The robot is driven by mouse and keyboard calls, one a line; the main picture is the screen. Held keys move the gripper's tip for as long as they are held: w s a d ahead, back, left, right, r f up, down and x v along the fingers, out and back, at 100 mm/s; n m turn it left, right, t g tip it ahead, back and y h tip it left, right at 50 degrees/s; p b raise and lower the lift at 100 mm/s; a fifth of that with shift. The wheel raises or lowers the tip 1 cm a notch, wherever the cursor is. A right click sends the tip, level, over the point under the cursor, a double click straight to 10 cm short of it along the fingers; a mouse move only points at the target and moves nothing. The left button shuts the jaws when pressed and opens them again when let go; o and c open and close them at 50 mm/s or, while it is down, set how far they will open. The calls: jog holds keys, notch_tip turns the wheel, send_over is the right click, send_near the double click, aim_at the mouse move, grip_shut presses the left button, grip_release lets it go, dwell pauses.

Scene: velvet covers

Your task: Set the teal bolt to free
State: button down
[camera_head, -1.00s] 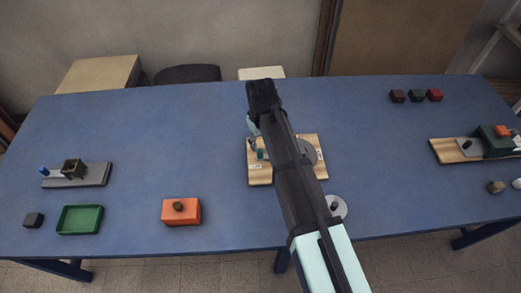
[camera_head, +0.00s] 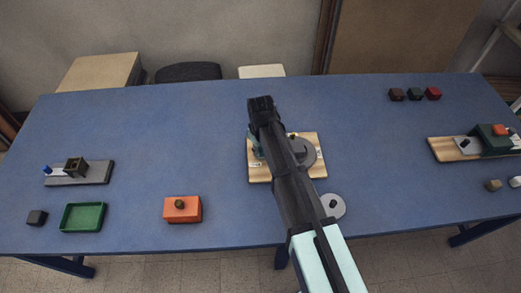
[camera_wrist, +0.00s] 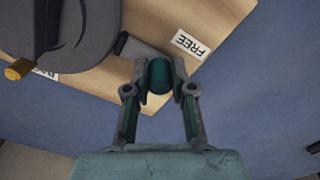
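The teal bolt (camera_wrist: 159,76) shows as a rounded teal knob between the two fingertips in the wrist view. My gripper (camera_wrist: 160,85) has a finger on each side of it and appears closed on it. A grey bar lies beside the knob on the wooden board (camera_wrist: 225,22). A white label reading FREE (camera_wrist: 191,45) is close to the knob. A second label (camera_wrist: 46,76) is partly hidden by a grey round plate (camera_wrist: 60,35) with a brass-coloured pin.
A grey disc (camera_head: 332,206) lies in front of the board. An orange block (camera_head: 182,209), green tray (camera_head: 83,217) and grey fixture (camera_head: 79,173) are at left. Another board (camera_head: 446,150) with a green block is at right. Three small blocks (camera_head: 416,94) sit at the back.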

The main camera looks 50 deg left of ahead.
jog(key=shift+s+a, duration=0.4)
jog(key=shift+s, duration=0.25)
jog(key=shift+s+a, duration=0.4)
jog(key=shift+s, duration=0.2)
jog(key=c, duration=1)
grip_release()
jog(key=shift+r, duration=0.1)
notch_tip(320, 180, up, 12)
jog(key=shift+f, duration=0.1)
